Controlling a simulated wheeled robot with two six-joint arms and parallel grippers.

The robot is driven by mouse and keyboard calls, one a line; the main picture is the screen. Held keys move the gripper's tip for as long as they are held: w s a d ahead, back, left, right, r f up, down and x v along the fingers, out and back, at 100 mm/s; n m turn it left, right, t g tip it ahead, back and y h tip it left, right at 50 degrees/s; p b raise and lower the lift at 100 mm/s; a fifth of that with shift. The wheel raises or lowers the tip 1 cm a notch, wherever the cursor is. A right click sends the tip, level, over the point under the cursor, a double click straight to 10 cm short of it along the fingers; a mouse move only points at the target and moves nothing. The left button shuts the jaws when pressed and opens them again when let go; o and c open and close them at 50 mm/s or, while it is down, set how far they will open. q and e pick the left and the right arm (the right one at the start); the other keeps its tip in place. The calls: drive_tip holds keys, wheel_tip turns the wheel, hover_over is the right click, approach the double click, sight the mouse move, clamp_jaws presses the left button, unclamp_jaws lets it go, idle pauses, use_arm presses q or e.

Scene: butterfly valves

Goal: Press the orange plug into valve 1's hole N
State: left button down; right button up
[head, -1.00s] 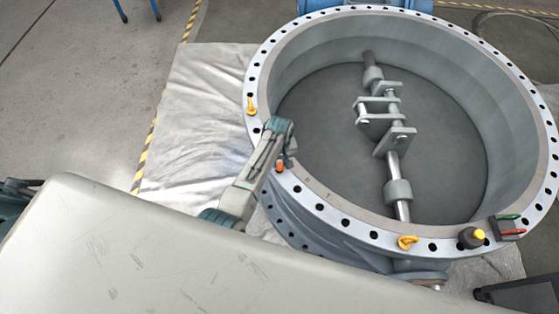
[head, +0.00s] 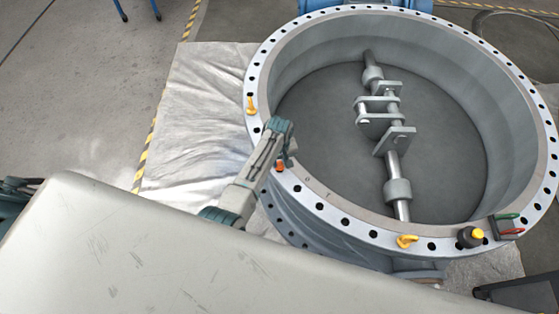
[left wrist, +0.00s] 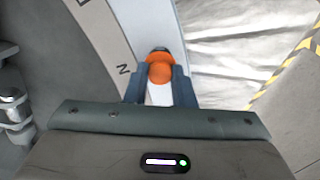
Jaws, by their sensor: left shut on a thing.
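The orange plug (left wrist: 159,72) shows between the two fingers of my left gripper (left wrist: 160,86) in the left wrist view. In the head view the plug (head: 280,166) is a small orange spot at the flange of valve 1 (head: 345,222), below my left gripper (head: 283,160). My left gripper is shut on the plug. A dark hole edge shows just beyond the plug, beside the letter N (left wrist: 124,69) on the flange. The plug's lower end is hidden, so I cannot tell how far it sits in the hole. My right gripper is not in view.
The valve's shaft (head: 397,170) crosses the open bore.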

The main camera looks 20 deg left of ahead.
use_arm(q)
drive_tip(key=shift+f+b, duration=0.35)
drive_tip(key=shift+f, duration=0.35)
drive_tip(key=shift+p, duration=0.3)
idle(0.4)
drive_tip(key=shift+f, duration=0.15)
idle(0.4)
drive_tip(key=shift+f+b, duration=0.4)
drive_tip(key=c, duration=0.7)
unclamp_jaws()
drive_tip(key=shift+r, duration=0.1)
drive_tip(key=shift+o, duration=0.2)
wheel_tip(320, 180, up, 6)
drive_tip(key=p, duration=0.6)
drive_tip(key=shift+p, duration=0.4)
